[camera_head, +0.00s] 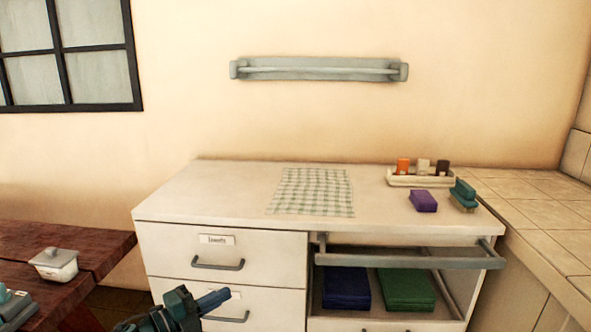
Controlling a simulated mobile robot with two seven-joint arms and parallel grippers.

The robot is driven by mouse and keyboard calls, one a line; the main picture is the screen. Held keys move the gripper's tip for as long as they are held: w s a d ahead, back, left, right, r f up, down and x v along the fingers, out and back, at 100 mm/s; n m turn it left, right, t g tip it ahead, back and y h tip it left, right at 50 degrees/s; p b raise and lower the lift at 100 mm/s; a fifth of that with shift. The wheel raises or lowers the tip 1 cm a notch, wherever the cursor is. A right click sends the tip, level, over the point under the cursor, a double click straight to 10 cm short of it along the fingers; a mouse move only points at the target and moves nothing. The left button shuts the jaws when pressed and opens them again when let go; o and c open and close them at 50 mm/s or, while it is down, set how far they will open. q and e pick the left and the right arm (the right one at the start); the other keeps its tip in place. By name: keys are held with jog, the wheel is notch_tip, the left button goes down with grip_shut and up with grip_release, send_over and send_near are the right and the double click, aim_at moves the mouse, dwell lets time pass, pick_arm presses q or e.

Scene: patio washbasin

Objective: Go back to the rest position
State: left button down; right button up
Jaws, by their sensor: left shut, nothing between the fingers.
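My left gripper (213,300) is at the bottom of the head view, left of centre. It is dark teal with blue fingers, shut and empty. It shows in front of the lower left drawer front and looks apart from everything. My right gripper is not in this view.
A white cabinet (225,205) bears a checked cloth (313,192), a purple block (423,201), a brush (464,194) and a tray (418,181) with small bottles. An open right compartment holds blue (346,288) and green (406,290) folded items behind a grey rail (410,262). A wooden table (100,245) stands left.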

pick_arm(q)
jog(key=s+d+f+n+t+y+p, duration=0.15)
jog(key=s+d+n+y+p, duration=0.4)
jog(key=s+n, duration=0.55)
jog(key=s+a+n+g+y+p, duration=0.1)
jog(key=s+n+y+p, duration=0.1)
jog(key=s+n+p, duration=0.2)
jog(key=s+a+n+g+y+p, duration=0.2)
jog(key=s+n, duration=0.6)
jog(key=s, duration=0.5)
jog(key=shift+s+f+y+p, duration=0.3)
jog(key=shift+y+p, duration=0.05)
jog(key=shift+p, duration=0.55)
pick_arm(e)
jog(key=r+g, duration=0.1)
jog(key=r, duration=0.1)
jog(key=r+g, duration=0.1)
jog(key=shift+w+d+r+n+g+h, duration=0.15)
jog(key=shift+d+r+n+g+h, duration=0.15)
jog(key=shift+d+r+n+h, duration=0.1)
